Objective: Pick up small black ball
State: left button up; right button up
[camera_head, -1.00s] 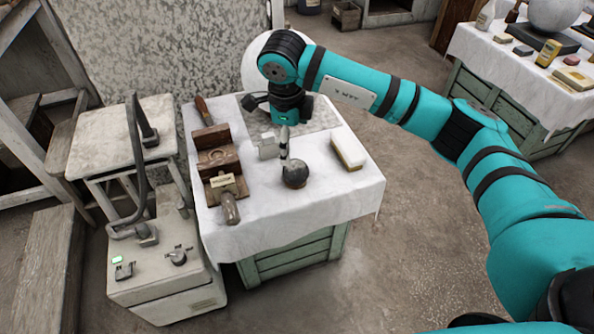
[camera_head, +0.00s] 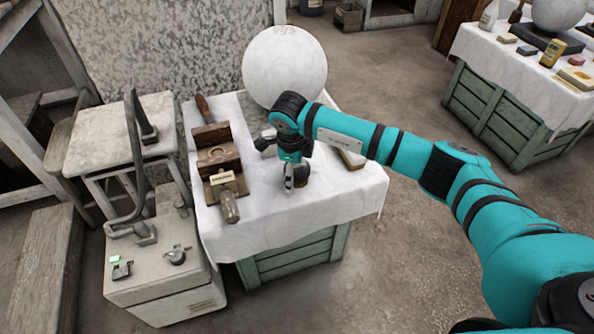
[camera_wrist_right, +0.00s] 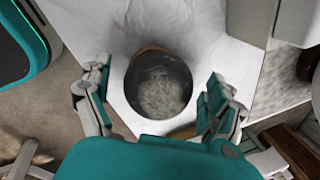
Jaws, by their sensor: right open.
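The small black ball (camera_wrist_right: 158,85) is a dark, glossy sphere with a pale reflection. In the right wrist view it sits between the spread fingers of my right gripper (camera_wrist_right: 157,82), with a visible gap on both sides. A brownish rim shows behind its upper edge. In the head view my right gripper (camera_head: 289,182) points down over the ball's place on the white-clothed table (camera_head: 270,222) and mostly hides it. The gripper is open and empty. My left gripper is not in view.
A large white sphere (camera_head: 284,62) stands at the table's back. A pale brush or block (camera_head: 352,160) lies to the right. The table's front is clear.

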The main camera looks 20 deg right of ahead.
jog(key=shift+f, duration=0.1)
jog(key=c, duration=1.6)
jog(key=shift+w, duration=0.1)
jog(key=shift+c, duration=0.7)
